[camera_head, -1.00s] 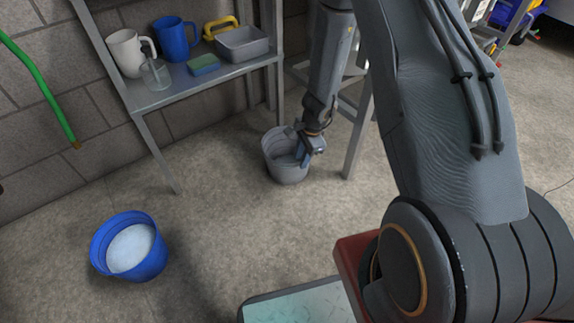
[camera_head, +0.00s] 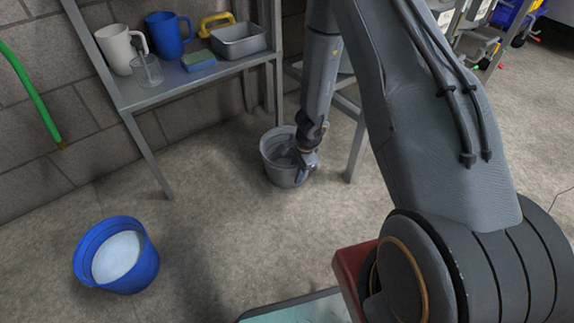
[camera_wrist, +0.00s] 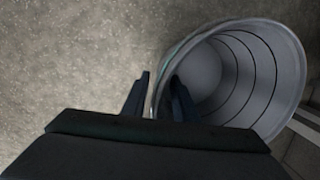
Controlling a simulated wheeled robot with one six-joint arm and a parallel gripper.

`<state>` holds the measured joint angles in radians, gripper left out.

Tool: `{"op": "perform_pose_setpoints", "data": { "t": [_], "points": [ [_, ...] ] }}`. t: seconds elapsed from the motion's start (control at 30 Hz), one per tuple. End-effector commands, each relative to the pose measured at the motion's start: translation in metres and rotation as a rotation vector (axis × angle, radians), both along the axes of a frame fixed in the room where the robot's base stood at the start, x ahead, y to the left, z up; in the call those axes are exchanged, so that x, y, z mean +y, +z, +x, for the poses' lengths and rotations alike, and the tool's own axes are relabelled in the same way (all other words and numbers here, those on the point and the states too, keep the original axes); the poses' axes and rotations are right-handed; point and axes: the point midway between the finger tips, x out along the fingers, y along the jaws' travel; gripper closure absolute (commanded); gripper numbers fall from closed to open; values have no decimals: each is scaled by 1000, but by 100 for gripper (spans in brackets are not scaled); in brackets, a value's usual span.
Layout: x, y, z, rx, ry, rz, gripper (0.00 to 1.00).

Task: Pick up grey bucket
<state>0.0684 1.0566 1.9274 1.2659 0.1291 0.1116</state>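The grey bucket (camera_head: 273,166) stands upright on the floor beside the shelf's legs, and looks empty in the wrist view (camera_wrist: 262,75). My gripper (camera_head: 306,166) is at the bucket's right-hand rim in the head view, pointing down. In the wrist view my gripper (camera_wrist: 160,92) is open and straddles the rim. One finger is outside the bucket, the other inside, with gaps between the fingers and the wall. My arm hides part of the bucket's rim in the head view.
A blue bucket (camera_head: 144,272) with whitish contents stands on the floor at the lower left. A metal shelf (camera_head: 165,92) holds a white jug (camera_head: 118,50), a blue jug (camera_head: 166,36), a clear beaker (camera_head: 147,72), a sponge (camera_head: 199,61) and a grey tub (camera_head: 240,42). Floor between the buckets is clear.

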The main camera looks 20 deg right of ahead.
Motion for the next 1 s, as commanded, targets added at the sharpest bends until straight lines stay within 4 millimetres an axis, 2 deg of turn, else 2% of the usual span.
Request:
{"op": "perform_pose_setpoints", "data": {
  "t": [0.3, 0.47, 0.87, 1.0],
  "points": [
    [1, -3, 0, 0, 0, 0, 74],
    [0, -3, 0, 0, 0, 0, 100],
    [0, -2, 1, -1, 0, 0, 100],
    [0, 7, 0, -2, 1, 0, 100]
  ]
}}
